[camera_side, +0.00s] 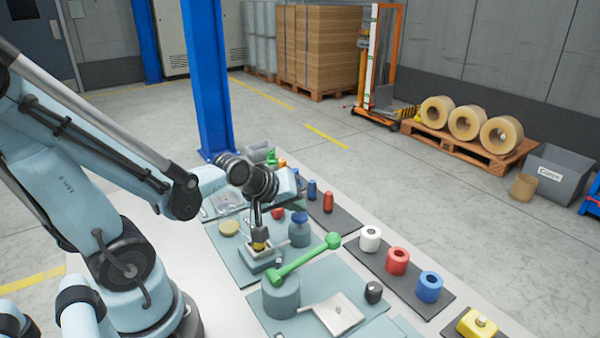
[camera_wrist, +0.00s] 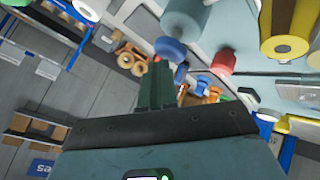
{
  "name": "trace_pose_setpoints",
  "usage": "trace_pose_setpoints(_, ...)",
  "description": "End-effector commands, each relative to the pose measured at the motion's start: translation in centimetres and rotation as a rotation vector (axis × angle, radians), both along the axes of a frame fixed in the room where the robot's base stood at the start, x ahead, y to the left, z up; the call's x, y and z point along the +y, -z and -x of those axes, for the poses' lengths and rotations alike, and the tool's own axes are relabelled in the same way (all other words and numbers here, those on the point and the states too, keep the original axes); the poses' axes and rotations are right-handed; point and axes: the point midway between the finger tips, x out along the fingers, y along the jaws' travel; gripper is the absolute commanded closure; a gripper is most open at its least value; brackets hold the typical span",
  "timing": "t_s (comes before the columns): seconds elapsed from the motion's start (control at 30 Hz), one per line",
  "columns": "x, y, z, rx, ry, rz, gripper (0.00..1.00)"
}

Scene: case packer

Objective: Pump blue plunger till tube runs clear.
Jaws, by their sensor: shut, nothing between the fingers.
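The blue plunger knob (camera_side: 299,217) tops a grey-blue cylinder (camera_side: 299,236) on a teal mat in the side view. In the wrist view, where the scene looks inverted, the blue knob (camera_wrist: 170,49) appears just beyond my fingertips, with its cylinder (camera_wrist: 186,18) running upward in the picture. My gripper (camera_wrist: 159,74) is shut and empty. The light-blue wrist end (camera_side: 288,184) is above the plunger in the side view, but the fingertips are not distinct there. I cannot tell whether they touch the knob. I cannot make out the tube or its contents.
A green lever (camera_side: 305,258) crosses a wide grey cylinder (camera_side: 281,297) in front of the plunger. A red knob (camera_side: 278,213) stands close to its left. White, red (camera_side: 398,262) and blue (camera_side: 429,287) rings lie on a dark strip at right.

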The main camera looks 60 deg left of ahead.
Motion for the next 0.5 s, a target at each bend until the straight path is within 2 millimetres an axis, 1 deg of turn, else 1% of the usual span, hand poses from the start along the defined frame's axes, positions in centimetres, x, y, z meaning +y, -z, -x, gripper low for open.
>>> trace_pose_setpoints(0.5, -0.04, 0.62, 0.01, 0.003, 0.001, 0.002, 1.00)
